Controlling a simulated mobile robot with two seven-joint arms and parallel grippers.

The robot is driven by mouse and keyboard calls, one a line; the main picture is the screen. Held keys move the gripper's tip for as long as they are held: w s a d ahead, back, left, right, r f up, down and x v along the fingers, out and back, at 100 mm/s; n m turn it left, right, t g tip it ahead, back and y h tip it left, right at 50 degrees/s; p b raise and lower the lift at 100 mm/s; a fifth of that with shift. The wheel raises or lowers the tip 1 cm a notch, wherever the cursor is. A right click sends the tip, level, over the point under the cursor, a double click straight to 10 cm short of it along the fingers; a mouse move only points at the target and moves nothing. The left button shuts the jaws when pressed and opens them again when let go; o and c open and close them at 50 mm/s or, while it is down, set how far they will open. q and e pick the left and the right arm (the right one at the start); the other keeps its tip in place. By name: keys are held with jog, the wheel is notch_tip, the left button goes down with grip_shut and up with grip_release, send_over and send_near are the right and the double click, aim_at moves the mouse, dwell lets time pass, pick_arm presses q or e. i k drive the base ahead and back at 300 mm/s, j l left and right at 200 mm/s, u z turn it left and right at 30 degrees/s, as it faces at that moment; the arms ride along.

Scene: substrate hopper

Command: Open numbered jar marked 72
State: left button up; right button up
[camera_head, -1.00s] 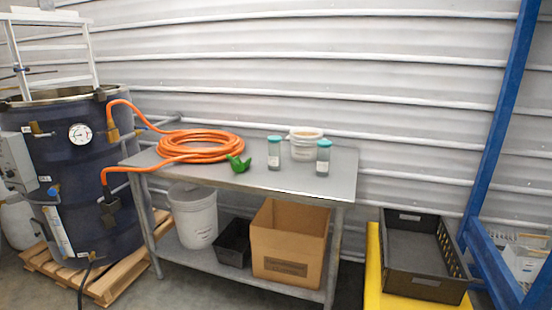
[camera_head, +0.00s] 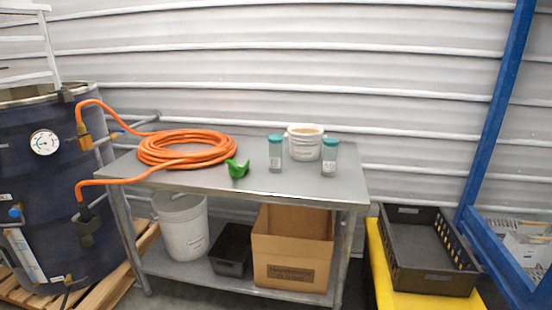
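Two clear jars with teal lids stand upright on the metal table (camera_head: 225,182). The left jar (camera_head: 275,158) has a pale label on its lower front. The right jar (camera_head: 329,160) also has a label, with marks too small to read for sure. I cannot tell which jar is marked 72. Both lids are on. Neither of my grippers shows in the head view.
A white bucket (camera_head: 304,146) stands just behind the jars. An orange hose coil (camera_head: 187,149) and a green object (camera_head: 237,169) lie to their left. A dark drum (camera_head: 45,170) stands left of the table; a black crate (camera_head: 425,262) is at right.

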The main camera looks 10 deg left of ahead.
aim_at(275, 150)
jog(key=i+j+z, duration=0.25)
jog(key=j, duration=0.65)
jog(key=i+j+z, duration=0.1)
jog(key=j+z, duration=0.15)
jog(key=j, duration=0.65)
jog(key=j+z, duration=0.25)
jog(key=j, duration=0.65)
jog(key=i, duration=0.05)
